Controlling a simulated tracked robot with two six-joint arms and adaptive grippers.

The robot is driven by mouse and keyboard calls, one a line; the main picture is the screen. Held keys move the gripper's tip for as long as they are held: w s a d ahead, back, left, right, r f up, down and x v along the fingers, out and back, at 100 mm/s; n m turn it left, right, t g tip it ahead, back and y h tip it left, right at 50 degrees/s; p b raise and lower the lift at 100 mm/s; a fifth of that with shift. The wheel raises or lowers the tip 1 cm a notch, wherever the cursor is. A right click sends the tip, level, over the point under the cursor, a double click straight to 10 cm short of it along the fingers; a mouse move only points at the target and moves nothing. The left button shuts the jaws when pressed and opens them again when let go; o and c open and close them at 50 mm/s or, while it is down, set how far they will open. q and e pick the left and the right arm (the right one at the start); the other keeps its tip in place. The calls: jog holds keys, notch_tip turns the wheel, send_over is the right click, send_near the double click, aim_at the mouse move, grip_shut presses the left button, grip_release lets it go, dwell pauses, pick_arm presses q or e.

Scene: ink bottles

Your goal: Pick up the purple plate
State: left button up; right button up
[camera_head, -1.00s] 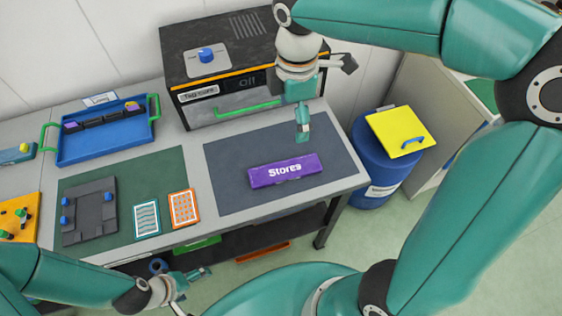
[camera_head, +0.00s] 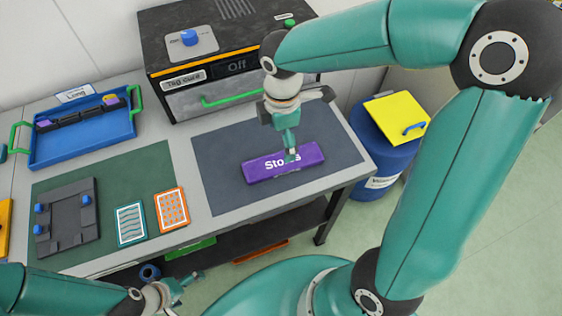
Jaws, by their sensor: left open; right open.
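The purple plate (camera_head: 262,170), marked with white lettering that begins "Sto", lies on the dark grey mat (camera_head: 222,143) at the right of the bench. My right gripper (camera_head: 290,154) points down over the right half of the plate and hides part of the lettering. Its fingers are open; whether they touch the plate I cannot tell. My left gripper (camera_head: 188,281) is open and empty at the bottom left, in front of the bench edge and well away from the plate.
A cure oven (camera_head: 215,60) reading "Off" stands behind the mat. A blue tray (camera_head: 80,140), a dark fixture (camera_head: 67,215) and two patterned cards, teal (camera_head: 131,223) and orange (camera_head: 171,209), are to the left. A blue drum (camera_head: 385,155) with a yellow lid (camera_head: 397,117) stands right.

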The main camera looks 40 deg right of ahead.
aim_at(283, 161)
jog(key=f, duration=0.8)
jog(key=shift+s, duration=0.2)
jog(key=shift+c, duration=0.4)
jog(key=c, duration=1.3)
